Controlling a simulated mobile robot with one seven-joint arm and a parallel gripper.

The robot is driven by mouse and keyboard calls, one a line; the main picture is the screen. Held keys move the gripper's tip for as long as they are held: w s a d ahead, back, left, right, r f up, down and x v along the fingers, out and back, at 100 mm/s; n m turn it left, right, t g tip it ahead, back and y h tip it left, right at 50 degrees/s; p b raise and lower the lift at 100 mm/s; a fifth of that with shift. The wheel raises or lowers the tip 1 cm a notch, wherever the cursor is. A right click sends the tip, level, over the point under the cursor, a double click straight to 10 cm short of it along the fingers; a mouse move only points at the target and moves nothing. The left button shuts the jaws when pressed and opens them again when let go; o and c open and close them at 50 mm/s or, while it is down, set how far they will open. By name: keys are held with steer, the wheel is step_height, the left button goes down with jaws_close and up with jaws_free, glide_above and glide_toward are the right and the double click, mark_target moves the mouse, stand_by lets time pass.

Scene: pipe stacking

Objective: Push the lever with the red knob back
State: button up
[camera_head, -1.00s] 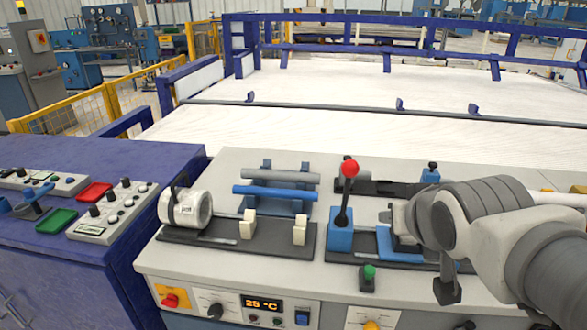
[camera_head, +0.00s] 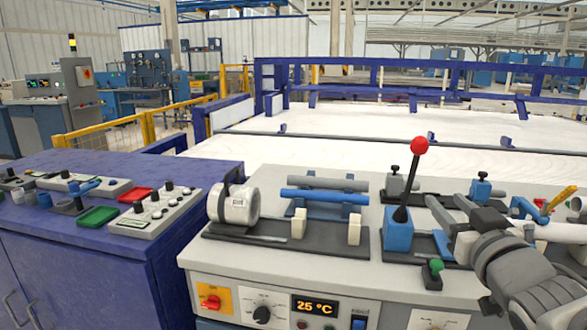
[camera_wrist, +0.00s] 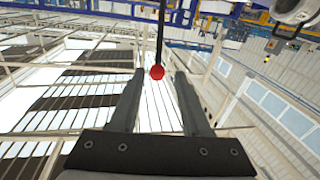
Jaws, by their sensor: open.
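The lever's red knob (camera_head: 419,145) tops a black rod (camera_head: 408,188) rising from a blue block (camera_head: 398,232) on the grey bench. The rod leans slightly right in the head view. My gripper (camera_head: 447,203) is right of the rod and lower than the knob in that view, with its fingers pointing away from the camera. In the wrist view, the gripper (camera_wrist: 160,76) is open, and the red knob (camera_wrist: 157,72) appears between the fingertips with a visible gap on each side. The distance from the fingertips to the knob is unclear. Nothing is held.
A white pipe piece (camera_head: 236,206) and blue pipe (camera_head: 322,196) lie left of the lever. A green button (camera_head: 436,264) stands in front of it. A blue cabinet (camera_head: 120,260) stands left.

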steer(key=shift+w+p, duration=1.65)
steer(key=shift+w, duration=0.05)
steer(key=p, duration=0.7)
glide_toward(415, 169)
steer(key=w, duration=0.7)
steer(key=w+d+b, duration=0.1)
steer(key=w, duration=0.2)
steer(key=shift+w, duration=0.4)
steer(key=shift+r, duration=0.1)
jaws_close()
